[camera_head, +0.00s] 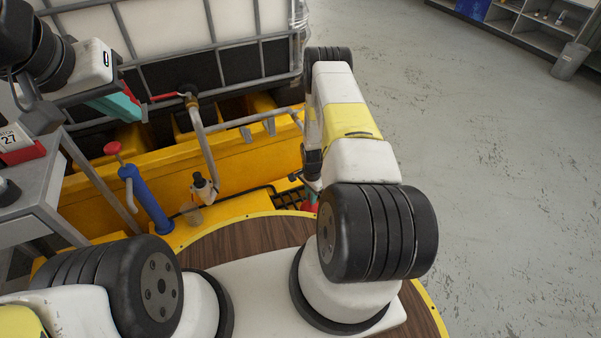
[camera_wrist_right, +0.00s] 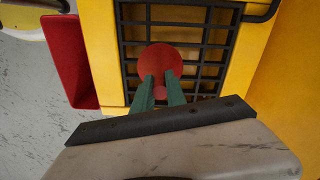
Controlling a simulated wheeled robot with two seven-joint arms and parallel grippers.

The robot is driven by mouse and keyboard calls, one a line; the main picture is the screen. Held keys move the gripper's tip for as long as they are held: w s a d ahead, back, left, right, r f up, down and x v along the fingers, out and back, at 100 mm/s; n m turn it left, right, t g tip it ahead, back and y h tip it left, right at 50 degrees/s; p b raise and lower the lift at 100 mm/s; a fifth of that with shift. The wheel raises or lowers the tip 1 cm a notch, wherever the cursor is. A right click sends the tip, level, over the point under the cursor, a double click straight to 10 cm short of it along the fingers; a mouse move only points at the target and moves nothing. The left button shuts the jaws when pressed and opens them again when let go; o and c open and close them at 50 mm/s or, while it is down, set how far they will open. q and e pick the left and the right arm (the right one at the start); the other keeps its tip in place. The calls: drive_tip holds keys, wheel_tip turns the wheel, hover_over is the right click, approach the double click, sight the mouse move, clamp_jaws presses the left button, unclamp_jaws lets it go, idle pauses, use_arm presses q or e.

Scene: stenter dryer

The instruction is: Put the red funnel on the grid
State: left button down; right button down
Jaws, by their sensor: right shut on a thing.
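The red funnel (camera_wrist_right: 160,57) shows in the right wrist view as a round red shape at the tips of my right gripper (camera_wrist_right: 160,80). The green fingers are shut on it. The funnel is over the black grid (camera_wrist_right: 200,70), covering part of its bars; I cannot tell whether it touches them. In the head view a corner of the grid (camera_head: 290,198) shows, and my right arm hides most of that spot. My left gripper (camera_head: 120,106), with teal fingers, is at the upper left, away from the grid; its opening is unclear.
A yellow frame (camera_wrist_right: 239,60) borders the grid, and a red panel (camera_wrist_right: 68,62) stands left of it. In the head view are a caged white tank (camera_head: 170,25), a pipe (camera_head: 205,140), a blue cylinder (camera_head: 148,200) and a grey table (camera_head: 35,190). Open floor (camera_head: 490,180) lies right.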

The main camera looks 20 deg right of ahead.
drive_tip(key=shift+w+d+f, duration=0.1)
drive_tip(key=shift+w+f, duration=0.05)
drive_tip(key=shift+f, duration=0.75)
drive_tip(key=shift+w+d+f, duration=0.1)
drive_tip(key=shift+w+f, duration=0.05)
drive_tip(key=shift+f, duration=0.7)
drive_tip(key=shift+f, duration=0.15)
drive_tip(key=c, duration=1.3)
unclamp_jaws()
drive_tip(key=shift+c, duration=0.2)
wheel_tip(320, 180, up, 12)
drive_tip(key=shift+r, duration=0.15)
